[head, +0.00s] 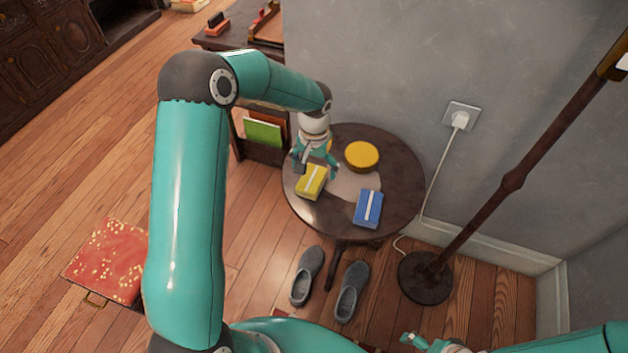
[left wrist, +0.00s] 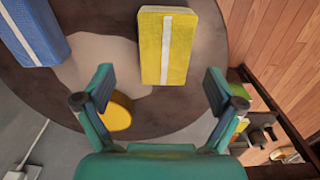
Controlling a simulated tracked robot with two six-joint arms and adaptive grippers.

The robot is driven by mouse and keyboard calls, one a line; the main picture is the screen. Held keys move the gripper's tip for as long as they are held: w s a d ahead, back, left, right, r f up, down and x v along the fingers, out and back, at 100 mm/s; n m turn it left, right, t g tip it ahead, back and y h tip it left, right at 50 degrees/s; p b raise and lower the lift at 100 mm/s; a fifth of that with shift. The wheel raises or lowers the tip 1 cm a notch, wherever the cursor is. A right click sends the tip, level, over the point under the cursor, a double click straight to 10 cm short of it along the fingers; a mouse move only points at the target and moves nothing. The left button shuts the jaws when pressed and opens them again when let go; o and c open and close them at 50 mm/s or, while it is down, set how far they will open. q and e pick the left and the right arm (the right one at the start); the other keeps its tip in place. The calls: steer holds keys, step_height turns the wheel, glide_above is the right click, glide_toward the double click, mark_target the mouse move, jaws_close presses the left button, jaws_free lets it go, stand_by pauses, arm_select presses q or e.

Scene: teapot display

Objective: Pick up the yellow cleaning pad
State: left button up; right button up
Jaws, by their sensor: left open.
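The yellow cleaning pad (head: 308,184), a block with a white stripe along its top, lies on the round dark table (head: 400,155) near its left edge. My left gripper (head: 316,170) is open just over the pad in the head view, covering part of its far end. In the left wrist view the pad (left wrist: 152,50) lies ahead of the fingertips (left wrist: 158,85), roughly in line with the gap, with nothing held. My right gripper (head: 412,340) shows only in part at the bottom edge of the head view; its jaws are unclear.
A blue pad (head: 363,211) lies to the right of the yellow one. A round yellow tin (head: 361,156) stands behind, close to the left gripper. A lamp stand (head: 480,220) and grey wall bound the right side. Slippers (head: 350,290) are on the floor.

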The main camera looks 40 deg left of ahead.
mark_target(312, 177)
arm_select(q)
steer(key=f, duration=0.4)
steer(key=shift+s+a+f, duration=0.2)
steer(key=shift+a+f, duration=0.05)
steer(key=shift+f, duration=0.15)
steer(key=c, duration=1.2)
steer(key=shift+r, duration=0.2)
step_height(312, 177, up, 20)
steer(key=shift+f+p, duration=0.15)
steer(key=shift+p, duration=0.6)
